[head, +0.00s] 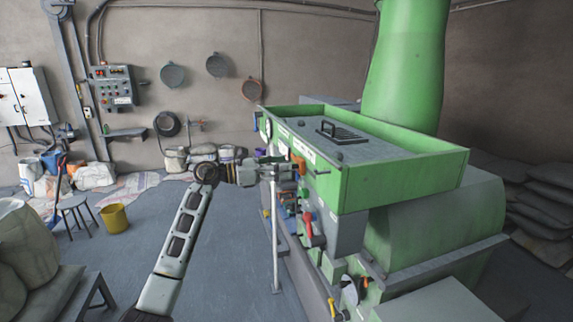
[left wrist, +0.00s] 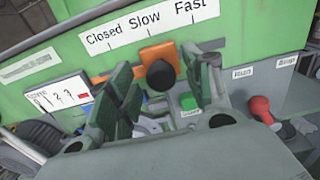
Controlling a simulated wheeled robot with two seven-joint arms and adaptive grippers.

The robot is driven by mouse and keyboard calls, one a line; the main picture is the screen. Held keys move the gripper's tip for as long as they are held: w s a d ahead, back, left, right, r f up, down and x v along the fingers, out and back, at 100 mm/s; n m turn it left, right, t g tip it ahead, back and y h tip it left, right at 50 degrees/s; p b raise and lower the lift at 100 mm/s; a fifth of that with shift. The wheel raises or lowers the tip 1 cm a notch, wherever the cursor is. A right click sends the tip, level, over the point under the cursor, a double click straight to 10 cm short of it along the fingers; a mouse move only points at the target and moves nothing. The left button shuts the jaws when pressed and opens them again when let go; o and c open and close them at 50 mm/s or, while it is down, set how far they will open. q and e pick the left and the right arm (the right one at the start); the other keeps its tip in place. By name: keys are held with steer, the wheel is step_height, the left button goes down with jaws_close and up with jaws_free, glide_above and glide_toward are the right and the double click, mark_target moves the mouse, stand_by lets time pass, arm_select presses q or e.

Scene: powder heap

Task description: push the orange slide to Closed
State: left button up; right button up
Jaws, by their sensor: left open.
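The orange slide (left wrist: 151,52) with its round black knob (left wrist: 161,74) sits on the front of the green machine, below the word Slow on the white scale (left wrist: 125,32). Closed is at the scale's left end and Fast at its right in the left wrist view. In the head view the orange slide (head: 299,164) is partly hidden behind my gripper. My left gripper (head: 284,168) is open, with one finger on each side of the knob in the left wrist view (left wrist: 157,66). I cannot tell whether either finger touches it. My right gripper is out of view.
A red-handled lever (left wrist: 261,108) and a green button (left wrist: 188,101) are on the panel below. A white post (head: 275,235) stands below my gripper.

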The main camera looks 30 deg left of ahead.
arm_select(q)
steer(key=shift+x, duration=1)
jaws_close()
